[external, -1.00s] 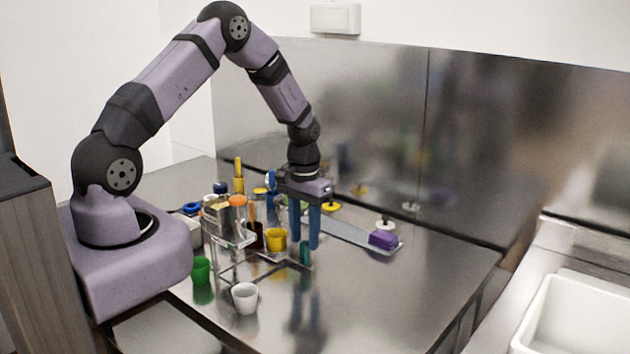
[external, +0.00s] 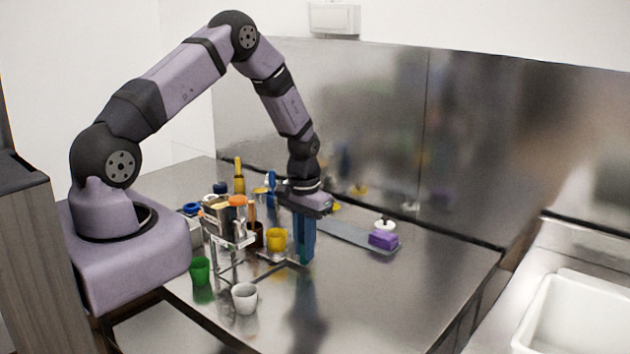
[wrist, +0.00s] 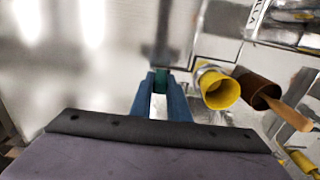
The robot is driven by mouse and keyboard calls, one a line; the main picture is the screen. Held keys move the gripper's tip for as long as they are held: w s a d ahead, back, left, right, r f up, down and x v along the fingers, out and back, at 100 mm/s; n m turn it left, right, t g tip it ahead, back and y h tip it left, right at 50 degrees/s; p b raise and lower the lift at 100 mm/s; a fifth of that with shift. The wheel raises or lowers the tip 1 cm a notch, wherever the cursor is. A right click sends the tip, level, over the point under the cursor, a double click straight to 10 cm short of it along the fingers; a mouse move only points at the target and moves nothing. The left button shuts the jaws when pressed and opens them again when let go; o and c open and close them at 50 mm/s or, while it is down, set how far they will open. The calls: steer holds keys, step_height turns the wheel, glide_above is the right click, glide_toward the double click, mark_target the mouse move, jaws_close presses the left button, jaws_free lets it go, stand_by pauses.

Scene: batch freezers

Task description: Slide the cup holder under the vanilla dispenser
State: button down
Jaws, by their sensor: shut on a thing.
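My gripper (external: 304,258) is low over the steel counter, its blue fingers shut on a small teal-green handle (wrist: 161,78). The handle stands at the right end of a thin, flat metal frame, which seems to be the cup holder (external: 262,270). A yellow cup (external: 277,240) stands just left of my fingers; it also shows in the wrist view (wrist: 219,91). Left of it is a clear-walled dispenser rack (external: 232,240). A label, partly cut off and ending in what looks like "LLA", shows at the wrist view's upper right (wrist: 259,12).
A white cup (external: 244,298) and a green cup (external: 200,270) stand in front and to the left. A brown cup (wrist: 258,91) with a wooden stick is beside the yellow one. A purple block (external: 383,240) lies on a tray behind. The front right counter is clear.

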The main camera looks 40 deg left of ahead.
steer(key=s+p, duration=0.1)
steer(key=s, duration=1.1)
steer(key=c, duration=1.7)
jaws_free()
steer(key=shift+s, duration=0.1)
steer(key=shift+r, duration=0.15)
steer(key=shift+r, duration=0.2)
steer(key=shift+r+b, duration=0.85)
steer(key=shift+r, duration=2.5)
